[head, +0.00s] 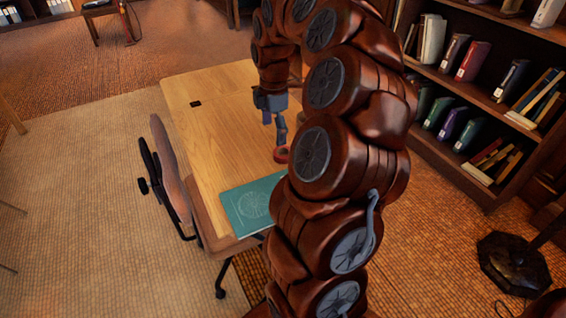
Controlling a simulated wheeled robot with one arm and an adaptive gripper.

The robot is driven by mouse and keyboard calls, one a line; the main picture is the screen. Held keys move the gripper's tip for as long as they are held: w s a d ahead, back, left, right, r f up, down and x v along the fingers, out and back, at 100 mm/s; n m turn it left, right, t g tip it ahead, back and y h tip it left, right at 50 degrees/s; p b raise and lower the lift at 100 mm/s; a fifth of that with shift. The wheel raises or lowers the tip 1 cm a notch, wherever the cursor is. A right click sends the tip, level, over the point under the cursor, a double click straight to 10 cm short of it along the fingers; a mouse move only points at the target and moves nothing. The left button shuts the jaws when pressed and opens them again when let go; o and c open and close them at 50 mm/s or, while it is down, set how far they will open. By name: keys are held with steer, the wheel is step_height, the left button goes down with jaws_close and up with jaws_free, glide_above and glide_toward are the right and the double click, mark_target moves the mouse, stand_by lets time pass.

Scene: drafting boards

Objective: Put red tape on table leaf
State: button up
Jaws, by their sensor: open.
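The red tape (281,155) is a small red ring lying on the light wooden table top (215,120), partly hidden by my arm. My gripper (276,138) points down just above and beside the tape, with its fingers apart. Nothing shows between the fingers. I cannot tell whether a finger touches the tape. I cannot tell a separate leaf from the rest of the table top in this view. My arm hides the right part of the table.
A teal book (252,204) lies at the table's near end. A chair (172,168) with a black armrest stands against the left side. A bookshelf (470,90) stands at the right. The table's left and middle are mostly clear.

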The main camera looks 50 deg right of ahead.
glide_toward(283, 149)
steer(key=s+a+f, duration=0.1)
steer(key=s, duration=0.1)
steer(key=shift+n, duration=0.4)
steer(key=shift+w+a+f+b, duration=0.1)
steer(key=shift+w+f+b, duration=0.1)
steer(key=shift+f, duration=1.05)
steer(key=shift+w+a+f+b, duration=0.1)
steer(key=shift+f+b, duration=0.05)
steer(key=shift+f, duration=1.15)
steer(key=shift+w+a+f+b, duration=0.1)
steer(key=shift+f+b, duration=0.1)
steer(key=shift+f, duration=1.05)
steer(key=c, duration=1.2)
steer(key=shift+o, duration=0.2)
steer(key=shift+r, duration=0.1)
